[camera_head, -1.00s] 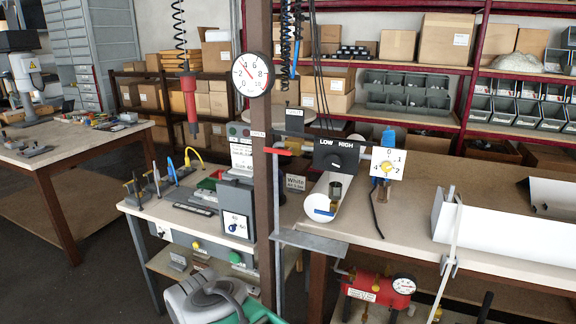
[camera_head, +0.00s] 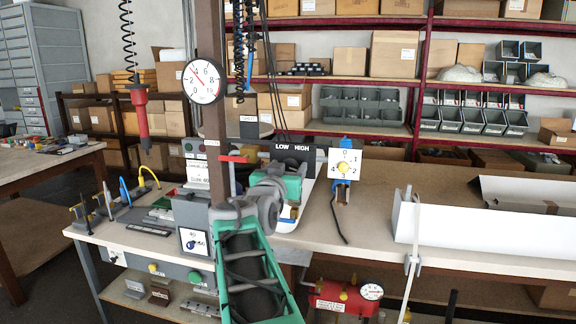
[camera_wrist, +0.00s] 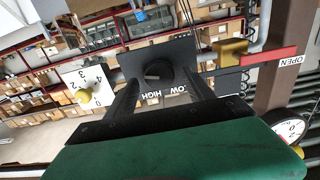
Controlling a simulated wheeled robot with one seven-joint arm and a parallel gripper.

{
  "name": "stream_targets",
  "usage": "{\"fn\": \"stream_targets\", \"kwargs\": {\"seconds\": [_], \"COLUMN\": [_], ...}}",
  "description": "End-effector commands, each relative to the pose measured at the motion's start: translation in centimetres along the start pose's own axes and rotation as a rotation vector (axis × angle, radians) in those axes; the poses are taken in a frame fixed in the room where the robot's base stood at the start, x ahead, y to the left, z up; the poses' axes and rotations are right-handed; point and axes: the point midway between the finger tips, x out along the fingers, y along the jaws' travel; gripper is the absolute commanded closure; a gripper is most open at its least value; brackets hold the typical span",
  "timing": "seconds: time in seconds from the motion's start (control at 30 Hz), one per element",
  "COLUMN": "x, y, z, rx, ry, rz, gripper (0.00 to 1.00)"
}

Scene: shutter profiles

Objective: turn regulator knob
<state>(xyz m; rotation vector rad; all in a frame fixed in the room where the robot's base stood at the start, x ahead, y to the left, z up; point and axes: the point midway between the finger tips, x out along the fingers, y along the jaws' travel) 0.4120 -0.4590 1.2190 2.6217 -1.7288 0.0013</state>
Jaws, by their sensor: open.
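A black panel marked LOW and HIGH (camera_head: 307,154) stands above the bench, partly hidden by my arm. In the wrist view its black round knob (camera_wrist: 159,71) shows ahead, framed by two dark fingers. My gripper (camera_wrist: 161,78) is open, with one finger on each side of the knob in the picture; I cannot tell whether they touch it. In the head view my arm hides the knob and fingertips. To the panel's right is a white numbered dial (camera_head: 350,156) with a yellow knob (camera_head: 343,167); this yellow knob also shows in the wrist view (camera_wrist: 84,96).
A brown post (camera_head: 215,110) with a round gauge (camera_head: 203,81) stands left of my arm. A red lever (camera_wrist: 270,55) marked OPEN is right of the panel in the wrist view. A white channel (camera_head: 480,236) lies on the bench at right. The bench middle is fairly clear.

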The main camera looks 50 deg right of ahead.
Motion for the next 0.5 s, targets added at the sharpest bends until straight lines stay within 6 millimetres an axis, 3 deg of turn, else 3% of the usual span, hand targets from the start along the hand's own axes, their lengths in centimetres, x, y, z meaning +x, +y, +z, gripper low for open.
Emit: {"fn": "stream_targets", "kwargs": {"seconds": [0.1,0.33,0.5], "x": [0.94,1.0,0.99], "y": [0.01,-0.03,-0.03], "z": [0.01,0.07,0.08], "rx": [0.0,0.001,0.001], "ry": [-0.001,-0.001,-0.001], "rz": [0.0,-0.002,-0.002], "gripper": [0.38,0.38,0.52]}}
